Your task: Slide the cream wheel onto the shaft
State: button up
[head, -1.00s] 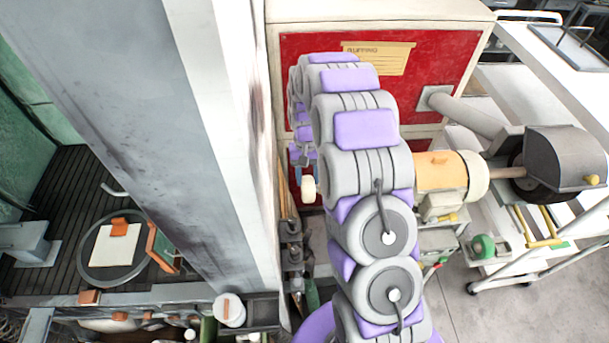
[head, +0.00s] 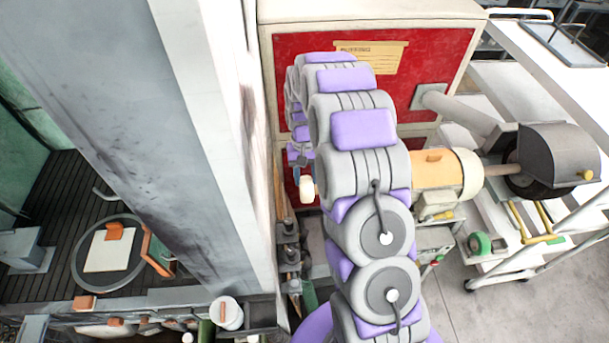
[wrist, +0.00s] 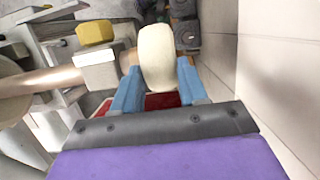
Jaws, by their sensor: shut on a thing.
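The cream wheel (wrist: 158,57) is held between the blue fingers of my gripper (wrist: 160,85) in the wrist view. In the head view the cream wheel (head: 307,189) shows as a small pale shape left of my arm, and my gripper there is mostly hidden behind the arm. A copper-coloured shaft (wrist: 28,83) extends at the left in the wrist view, apart from the wheel. In the head view the orange motor (head: 440,172) shows right of my arm, with a shaft (head: 496,170) running right to a dark wheel. Its left side is hidden by my arm.
A red-fronted cabinet (head: 420,90) stands behind my arm. A large grey column (head: 205,120) rises close on the left. A grey hood (head: 558,150) covers the dark wheel. A white trolley (head: 575,80) stands at the right. Open floor shows at the lower right.

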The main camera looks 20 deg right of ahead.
dwell(0.3)
jog(key=o, duration=1.3)
jog(key=a+b+v, duration=0.1)
jog(key=b+v, duration=0.1)
jog(key=v, duration=1.5)
jog(key=shift+d+r, duration=0.15)
jog(key=shift+d, duration=0.3)
jog(key=s+a+f+n+b, duration=0.1)
jog(key=s+a+f+b, duration=0.1)
jog(key=s+b, duration=0.6)
jog(key=s+a+f+b, duration=0.2)
jog(key=s+f+b, duration=0.1)
jog(key=s, duration=0.9)
jog(key=s+f+b, duration=0.4)
jog(key=s+f, duration=0.2)
jog(key=s, duration=0.4)
jog(key=s+a+f+n+t+b, duration=0.1)
jog(key=s+f+b, duration=0.3)
jog(key=s+f, duration=0.3)
jog(key=s, duration=0.3)
jog(key=shift+h, duration=0.3)
